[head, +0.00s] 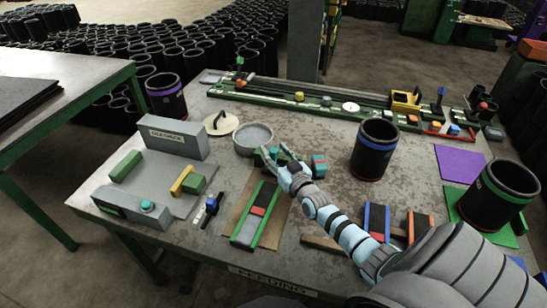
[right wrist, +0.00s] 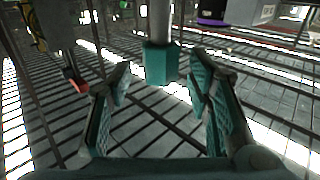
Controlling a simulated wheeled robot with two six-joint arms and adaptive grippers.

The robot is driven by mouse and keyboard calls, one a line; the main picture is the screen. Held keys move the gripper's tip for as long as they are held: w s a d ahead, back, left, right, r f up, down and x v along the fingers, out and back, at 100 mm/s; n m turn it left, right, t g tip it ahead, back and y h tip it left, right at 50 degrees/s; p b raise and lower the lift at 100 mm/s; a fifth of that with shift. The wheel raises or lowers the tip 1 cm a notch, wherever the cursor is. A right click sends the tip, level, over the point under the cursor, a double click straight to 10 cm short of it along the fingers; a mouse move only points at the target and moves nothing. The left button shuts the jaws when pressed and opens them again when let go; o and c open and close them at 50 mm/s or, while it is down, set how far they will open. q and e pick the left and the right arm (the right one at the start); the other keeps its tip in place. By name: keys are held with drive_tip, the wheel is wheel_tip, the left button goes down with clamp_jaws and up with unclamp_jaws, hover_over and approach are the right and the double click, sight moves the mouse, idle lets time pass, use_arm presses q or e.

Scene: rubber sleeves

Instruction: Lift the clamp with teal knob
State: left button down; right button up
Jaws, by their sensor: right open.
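A small teal piece, which looks like the clamp's knob (head: 265,156), shows at the fingertips of my right gripper (head: 281,157) in the head view. In the right wrist view, a teal block (right wrist: 160,62) on a grey shaft stands ahead of the open, empty jaws (right wrist: 160,95), in line with the gap between them. Most of the clamp's body is hidden or too small to make out. A teal and dark red piece (head: 319,165) lies just right of my right gripper. My left gripper is not in view.
A grey round dish (head: 253,139) stands behind the right gripper. A tall black sleeve (head: 374,150) stands to its right. A green rail fixture (head: 254,214) lies in front. A grey machine block (head: 174,136) stands at the left. Bare tabletop shows around the dish.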

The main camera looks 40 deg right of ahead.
drive_tip(key=shift+w+d+f, duration=0.1)
drive_tip(key=shift+w, duration=0.7)
drive_tip(key=shift+s+r, duration=0.2)
drive_tip(key=shift+r, duration=0.05)
drive_tip(key=shift+c, duration=0.6)
clamp_jaws()
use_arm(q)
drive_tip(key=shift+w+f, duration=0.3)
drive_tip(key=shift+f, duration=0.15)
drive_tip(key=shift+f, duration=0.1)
use_arm(e)
drive_tip(key=shift+w, duration=0.1)
